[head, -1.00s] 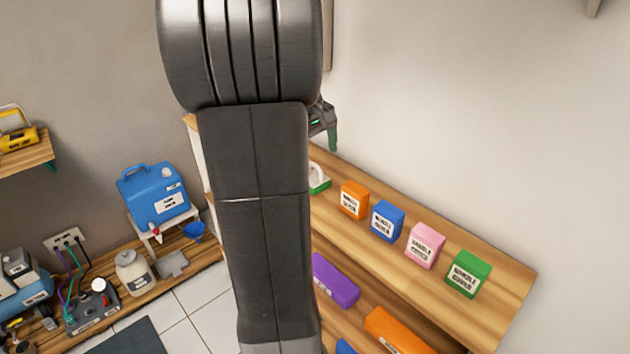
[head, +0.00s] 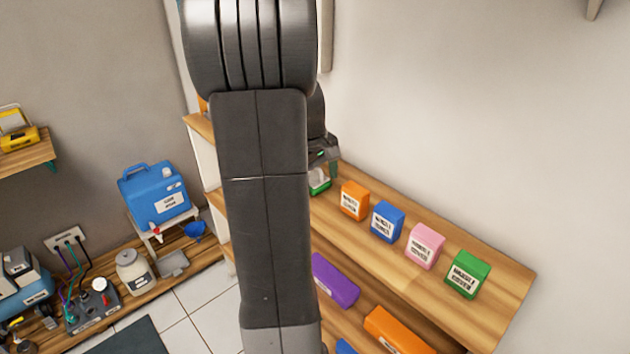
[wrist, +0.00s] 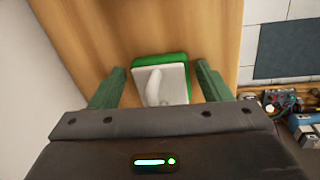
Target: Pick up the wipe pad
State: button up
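The wipe pad looks like a white piece (wrist: 163,85) with a raised fold, in a green holder (wrist: 148,60) on the wooden shelf. In the wrist view it lies between and just beyond the two green fingers of my gripper (wrist: 160,88). The fingers are wide apart with nothing between them touching. In the head view my gripper (head: 325,160) is partly hidden behind my arm, right above the green holder (head: 320,187). The pad itself is mostly hidden there.
Orange (head: 354,201), blue (head: 387,222), pink (head: 425,246) and green (head: 467,275) boxes stand in a row on the wooden shelf (head: 500,262), right of the holder. A pale wall (head: 480,110) rises behind. A blue jug (head: 155,195) stands at the left.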

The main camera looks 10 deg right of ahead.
aim_at(318, 170)
jog(key=c, duration=0.6)
jog(key=shift+r, duration=0.15)
notch_tip(318, 170, up, 10)
jog(key=shift+f, duration=0.1)
jog(key=shift+c, duration=0.2)
jog(key=shift+o, duration=0.6)
jog(key=shift+c, duration=0.2)
jog(key=shift+s, duration=0.1)
